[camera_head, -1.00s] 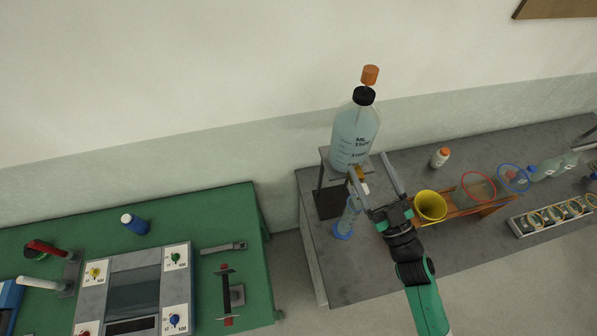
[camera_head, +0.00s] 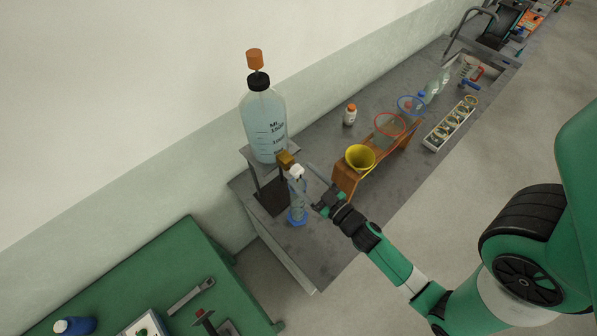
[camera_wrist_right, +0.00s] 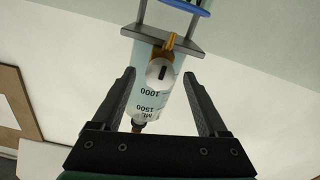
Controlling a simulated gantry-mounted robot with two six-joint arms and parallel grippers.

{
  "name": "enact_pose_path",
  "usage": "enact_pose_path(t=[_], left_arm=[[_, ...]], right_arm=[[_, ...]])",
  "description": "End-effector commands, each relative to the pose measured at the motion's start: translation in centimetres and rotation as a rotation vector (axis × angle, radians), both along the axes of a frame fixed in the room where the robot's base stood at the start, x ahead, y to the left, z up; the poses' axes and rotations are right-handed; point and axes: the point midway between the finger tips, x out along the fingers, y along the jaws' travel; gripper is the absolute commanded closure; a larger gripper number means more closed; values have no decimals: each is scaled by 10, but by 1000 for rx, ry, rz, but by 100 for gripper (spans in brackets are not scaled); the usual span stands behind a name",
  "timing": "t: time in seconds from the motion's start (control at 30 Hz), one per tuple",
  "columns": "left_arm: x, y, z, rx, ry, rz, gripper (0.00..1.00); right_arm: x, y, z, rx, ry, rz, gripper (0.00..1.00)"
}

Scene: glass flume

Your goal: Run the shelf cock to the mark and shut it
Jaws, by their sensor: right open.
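A clear bottle of pale blue liquid (camera_head: 264,128) with printed graduations stands on a raised metal shelf (camera_head: 250,158). It appears upside down in the right wrist view (camera_wrist_right: 150,103). A brass cock (camera_head: 285,159) sticks out at its foot, with a pale round knob (camera_wrist_right: 160,73) bearing a dark, nearly upright line. A clear cylinder with a blue base (camera_head: 297,216) stands on the bench below the cock. Its liquid level is too small to read. My right gripper (camera_head: 302,176) is open, its fingers on either side of the knob, seemingly not touching it. My left gripper is out of view.
A yellow funnel (camera_head: 360,157) and red and blue rings sit on a wooden rack (camera_head: 345,180) to the right. A small white bottle (camera_head: 350,115) stands behind. A green table (camera_head: 175,265) lies at lower left, with a floor gap between.

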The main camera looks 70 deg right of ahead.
Motion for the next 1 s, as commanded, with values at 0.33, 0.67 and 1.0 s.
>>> enact_pose_path(t=[0.33, 0.67, 1.0], left_arm=[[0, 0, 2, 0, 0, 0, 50], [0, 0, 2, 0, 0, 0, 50], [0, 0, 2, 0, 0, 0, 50]], right_arm=[[23, -12, 0, 0, 1, 0, 24], [23, -12, 0, -1, 1, 1, 60], [23, -12, 0, -1, 1, 1, 100]])
